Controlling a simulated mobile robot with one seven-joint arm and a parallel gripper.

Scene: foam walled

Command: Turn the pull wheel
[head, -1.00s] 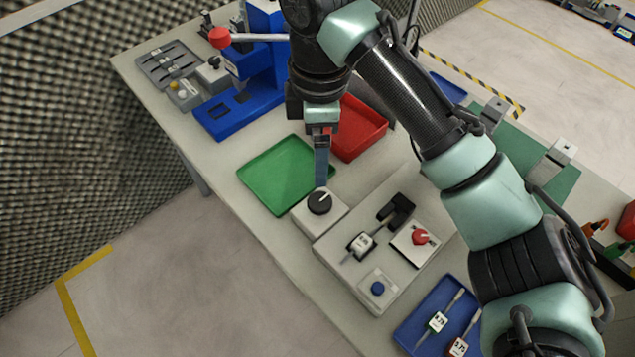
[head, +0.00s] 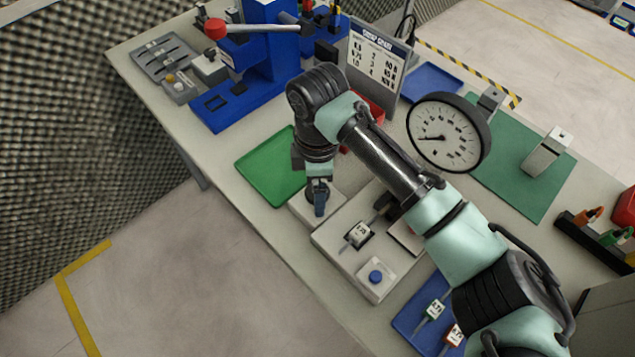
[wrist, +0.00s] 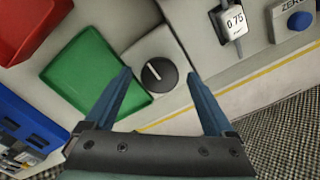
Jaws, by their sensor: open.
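The pull wheel is a round black knob (wrist: 159,75) with a white line across part of its face. It sits on a pale grey block (wrist: 149,47). In the wrist view my gripper (wrist: 158,74) is open and empty, with one blue finger to either side of the wheel. Whether the fingertips are level with the wheel or above it, I cannot tell. In the head view my gripper (head: 319,210) points down over the block (head: 300,207) and hides most of the wheel.
A green tray (head: 270,172) lies beside the block, with a red bin (wrist: 22,25) beyond. The grey console beside it carries a 0.75 tag (wrist: 235,20) and a blue button (head: 376,277). A dial gauge (head: 449,135) and blue press (head: 245,85) stand on the bench.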

